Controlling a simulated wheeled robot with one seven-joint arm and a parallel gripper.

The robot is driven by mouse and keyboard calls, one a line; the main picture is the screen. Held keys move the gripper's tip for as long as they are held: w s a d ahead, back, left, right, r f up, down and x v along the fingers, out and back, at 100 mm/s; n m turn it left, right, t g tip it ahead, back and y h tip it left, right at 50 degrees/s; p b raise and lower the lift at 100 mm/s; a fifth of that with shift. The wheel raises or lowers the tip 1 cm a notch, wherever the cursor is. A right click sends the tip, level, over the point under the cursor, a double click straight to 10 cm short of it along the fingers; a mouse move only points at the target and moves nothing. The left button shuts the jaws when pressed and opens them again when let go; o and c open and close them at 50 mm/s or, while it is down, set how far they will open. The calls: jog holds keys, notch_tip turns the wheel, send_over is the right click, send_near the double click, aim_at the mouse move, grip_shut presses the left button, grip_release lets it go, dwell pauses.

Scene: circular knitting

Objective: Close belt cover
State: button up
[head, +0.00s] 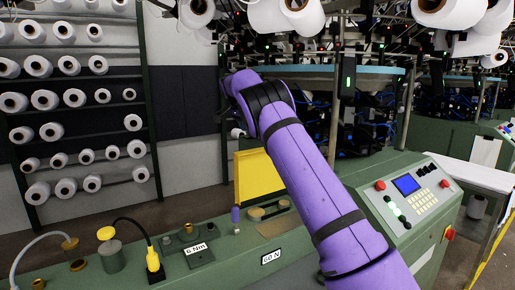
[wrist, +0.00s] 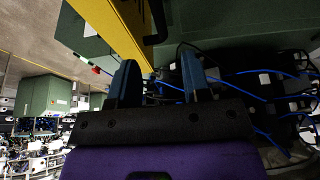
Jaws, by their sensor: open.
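In the head view my gripper is hidden behind the arm.
A green bench (head: 225,262) with knobs, cables and force labels runs along the front. A control panel (head: 408,200) with a blue screen stands at right. Blue cables (wrist: 255,92) lie right of my fingers. A rack of white yarn cones (head: 70,98) is at left.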

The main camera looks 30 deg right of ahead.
jog(key=x, duration=1)
jog(key=shift+f, duration=0.15)
jog(key=shift+c, duration=0.2)
grip_shut()
